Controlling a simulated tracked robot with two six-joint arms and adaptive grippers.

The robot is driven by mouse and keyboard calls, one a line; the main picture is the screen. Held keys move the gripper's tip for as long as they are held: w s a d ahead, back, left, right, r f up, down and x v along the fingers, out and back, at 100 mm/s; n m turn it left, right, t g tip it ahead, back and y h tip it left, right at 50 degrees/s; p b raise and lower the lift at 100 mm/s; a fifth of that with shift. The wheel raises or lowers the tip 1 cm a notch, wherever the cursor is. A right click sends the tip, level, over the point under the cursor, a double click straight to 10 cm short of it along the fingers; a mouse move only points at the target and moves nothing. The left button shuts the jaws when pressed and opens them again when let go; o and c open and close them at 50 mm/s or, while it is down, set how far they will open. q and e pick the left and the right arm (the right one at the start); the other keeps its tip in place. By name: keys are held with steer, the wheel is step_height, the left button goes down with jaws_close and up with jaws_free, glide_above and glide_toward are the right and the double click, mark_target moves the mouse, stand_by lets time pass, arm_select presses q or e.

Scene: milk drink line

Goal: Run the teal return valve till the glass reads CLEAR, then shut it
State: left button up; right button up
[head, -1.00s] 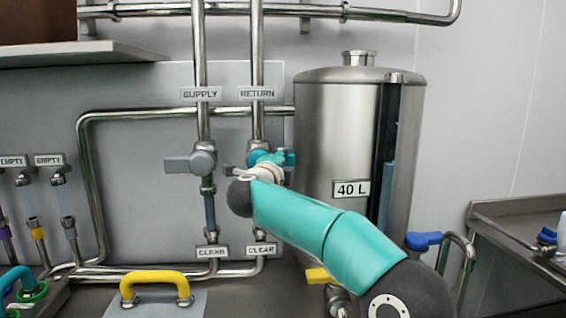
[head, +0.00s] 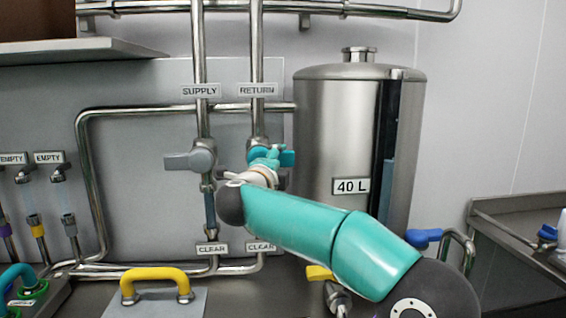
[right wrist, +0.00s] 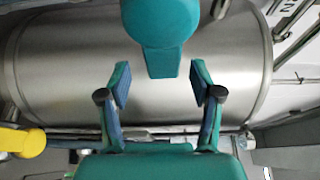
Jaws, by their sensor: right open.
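The teal return valve (head: 287,158) sits on the pipe under the RETURN label (head: 257,91), its handle pointing right. My right gripper (head: 268,156) is at the valve in the head view, overlapping part of it. In the right wrist view, my right gripper (right wrist: 158,85) is open, with its two fingers apart on either side below the teal valve handle (right wrist: 162,30); the handle's narrow end lies between the fingertips, with gaps on both sides. The return line's sight glass is hidden behind my arm. The CLEAR label (head: 260,247) shows below it. My left gripper is not in view.
The grey supply valve (head: 190,160) is close on the left, above its sight glass (head: 210,212). A steel 40 L tank (head: 335,130) stands on the right. A yellow handle (head: 155,277) and a blue valve handle (head: 423,237) are lower down.

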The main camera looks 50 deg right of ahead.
steer(key=v, duration=0.8)
steer(key=shift+f, duration=0.15)
steer(key=shift+a, duration=0.1)
